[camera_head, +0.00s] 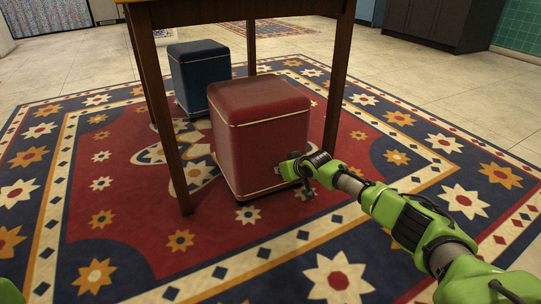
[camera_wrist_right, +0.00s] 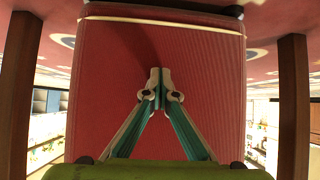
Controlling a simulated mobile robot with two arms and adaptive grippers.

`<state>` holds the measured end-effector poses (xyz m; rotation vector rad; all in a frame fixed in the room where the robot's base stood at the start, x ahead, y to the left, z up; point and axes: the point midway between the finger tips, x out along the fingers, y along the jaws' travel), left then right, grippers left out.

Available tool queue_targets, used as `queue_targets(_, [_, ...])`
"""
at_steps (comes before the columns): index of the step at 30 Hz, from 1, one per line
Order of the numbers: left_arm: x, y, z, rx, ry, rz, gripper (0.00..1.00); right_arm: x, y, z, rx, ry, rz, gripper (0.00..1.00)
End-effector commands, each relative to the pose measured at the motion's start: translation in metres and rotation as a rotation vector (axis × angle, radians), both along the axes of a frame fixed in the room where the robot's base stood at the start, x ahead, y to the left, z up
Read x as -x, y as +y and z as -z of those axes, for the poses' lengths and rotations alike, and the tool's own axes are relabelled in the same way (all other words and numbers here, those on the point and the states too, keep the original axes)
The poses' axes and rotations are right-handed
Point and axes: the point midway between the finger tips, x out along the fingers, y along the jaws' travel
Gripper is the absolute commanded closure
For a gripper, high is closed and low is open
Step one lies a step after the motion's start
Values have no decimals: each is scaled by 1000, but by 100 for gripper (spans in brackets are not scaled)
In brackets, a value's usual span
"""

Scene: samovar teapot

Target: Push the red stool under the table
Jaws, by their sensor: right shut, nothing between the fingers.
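The red stool (camera_head: 262,140) is a cube with a gold trim line, standing on the rug between the table's legs, partly beneath the tabletop. The wooden table (camera_head: 160,110) shows its edge at the top and its near legs on either side of the stool. My right gripper (camera_head: 299,170) is shut and empty, at the stool's lower right side. In the right wrist view the shut fingertips (camera_wrist_right: 158,84) are against or very close to the red stool face (camera_wrist_right: 205,85), which fills the middle; contact is hard to tell. My left gripper is not seen.
A dark blue stool (camera_head: 200,70) stands behind and left of the red one. A table leg (camera_head: 338,85) is close to the red stool's right side. The patterned rug (camera_head: 180,240) covers the floor, clear in front and to the left. Dark cabinets (camera_head: 440,22) stand far right.

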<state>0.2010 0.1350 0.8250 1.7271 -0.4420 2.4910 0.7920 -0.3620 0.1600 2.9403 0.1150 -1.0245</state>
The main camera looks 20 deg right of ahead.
Motion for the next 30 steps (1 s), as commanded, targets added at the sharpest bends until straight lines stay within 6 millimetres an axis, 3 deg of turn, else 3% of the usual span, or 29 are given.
queue_targets(14, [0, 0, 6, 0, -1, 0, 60, -5, 2, 0, -2, -4, 0, 100])
queue_targets(23, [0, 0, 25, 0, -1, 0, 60, -23, 3, 1, -2, -4, -1, 100])
queue_targets(30, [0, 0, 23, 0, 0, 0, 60, -38, 5, -2, -5, -5, 0, 100])
